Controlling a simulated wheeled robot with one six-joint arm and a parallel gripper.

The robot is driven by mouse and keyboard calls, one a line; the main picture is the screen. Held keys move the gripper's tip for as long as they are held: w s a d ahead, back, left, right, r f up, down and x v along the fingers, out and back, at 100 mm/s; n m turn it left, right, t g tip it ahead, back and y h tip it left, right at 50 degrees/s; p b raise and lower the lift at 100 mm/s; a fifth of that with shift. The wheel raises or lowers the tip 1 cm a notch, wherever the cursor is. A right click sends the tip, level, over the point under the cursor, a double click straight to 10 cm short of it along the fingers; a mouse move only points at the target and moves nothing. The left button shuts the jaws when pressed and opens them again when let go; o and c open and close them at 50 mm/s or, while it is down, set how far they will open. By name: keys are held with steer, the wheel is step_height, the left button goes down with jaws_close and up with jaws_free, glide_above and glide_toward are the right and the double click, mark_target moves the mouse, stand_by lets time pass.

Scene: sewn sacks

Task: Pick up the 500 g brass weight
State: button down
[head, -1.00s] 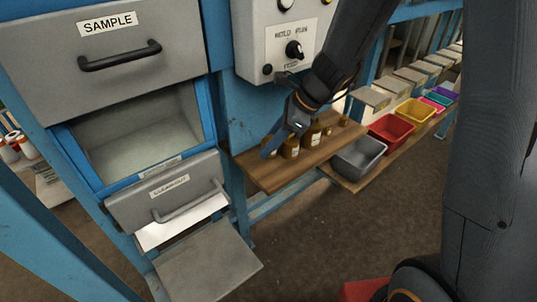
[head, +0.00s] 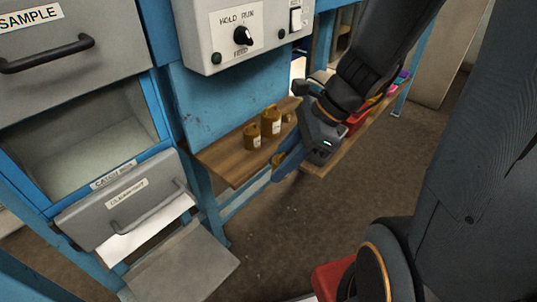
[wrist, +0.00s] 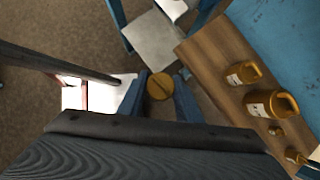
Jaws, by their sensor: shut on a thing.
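My gripper (head: 283,165) hangs just off the front edge of the wooden shelf, shut on a brass weight. In the wrist view the round top of the held brass weight (wrist: 159,87) shows between the two blue fingers. In the head view only a bit of it (head: 277,159) shows beside the fingers. Its label is hidden. Other labelled brass weights stand upright on the shelf: a larger one (head: 271,120) and one nearer the front (head: 252,136). Smaller weights (wrist: 277,131) stand farther along. The labels are too small to read.
The wooden shelf (head: 222,158) is fixed to a blue frame under a grey control box (head: 215,45). A red bin (head: 355,122) sits behind my arm. Open floor lies in front.

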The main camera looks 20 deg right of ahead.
steer(key=shift+s+d+r+p, duration=0.1)
steer(key=shift+s+r+p, duration=0.15)
steer(key=shift+p, duration=1)
steer(key=shift+s+d+r+p, duration=0.1)
steer(key=shift+s+d+p, duration=0.1)
steer(key=shift+p, duration=0.9)
steer(key=p, duration=0.1)
steer(key=s+p, duration=0.1)
steer(key=p, duration=0.1)
steer(key=shift+d+f, duration=0.25)
steer(key=shift+d, duration=0.1)
